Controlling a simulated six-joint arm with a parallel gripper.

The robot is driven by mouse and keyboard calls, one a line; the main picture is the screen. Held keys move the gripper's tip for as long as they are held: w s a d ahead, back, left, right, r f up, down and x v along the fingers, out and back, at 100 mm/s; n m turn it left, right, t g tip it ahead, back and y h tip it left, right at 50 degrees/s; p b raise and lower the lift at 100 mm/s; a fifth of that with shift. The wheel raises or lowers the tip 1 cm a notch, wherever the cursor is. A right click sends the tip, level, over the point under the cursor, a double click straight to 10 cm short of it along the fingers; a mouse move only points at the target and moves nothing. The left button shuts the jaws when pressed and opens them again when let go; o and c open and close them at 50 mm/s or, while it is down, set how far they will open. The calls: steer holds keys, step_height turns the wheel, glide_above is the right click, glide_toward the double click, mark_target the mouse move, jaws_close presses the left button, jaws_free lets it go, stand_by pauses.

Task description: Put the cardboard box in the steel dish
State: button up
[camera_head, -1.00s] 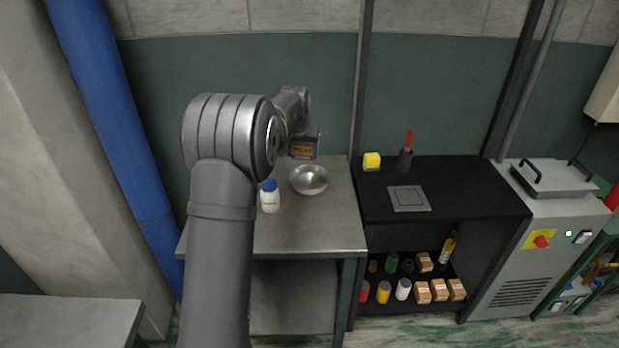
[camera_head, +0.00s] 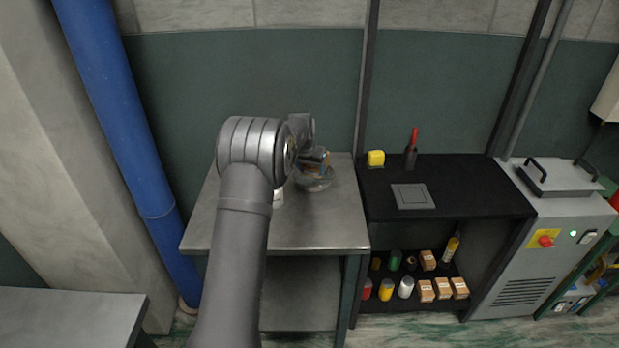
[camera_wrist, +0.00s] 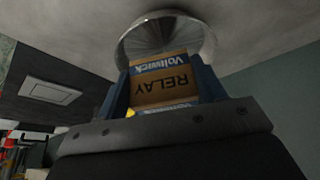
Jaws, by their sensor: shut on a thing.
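The cardboard box (camera_wrist: 162,82) is brown with blue bands and the word RELAY on it. My gripper (camera_wrist: 165,85) is shut on the box, with a finger on each side of it. The steel dish (camera_wrist: 168,35) is a round shiny bowl on the metal table. In the wrist view the box overlaps the near part of the dish. In the head view my gripper (camera_head: 316,160) and the box are right over the dish (camera_head: 316,184), hiding part of it. I cannot tell whether the box touches the dish.
A black bench (camera_head: 465,197) to the right holds a yellow block (camera_head: 376,158) and a red-handled tool (camera_head: 411,150). Several boxes and bottles fill its shelf. The table's front is clear.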

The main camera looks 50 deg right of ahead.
steer(key=shift+w+f, duration=0.3)
steer(key=shift+f, duration=1.8)
steer(key=shift+f, duration=0.1)
steer(key=o, duration=0.8)
steer(key=shift+f, duration=0.1)
steer(key=shift+c, duration=0.2)
steer(key=v, duration=1.2)
steer(key=shift+a, duration=0.15)
steer(key=shift+s, duration=0.1)
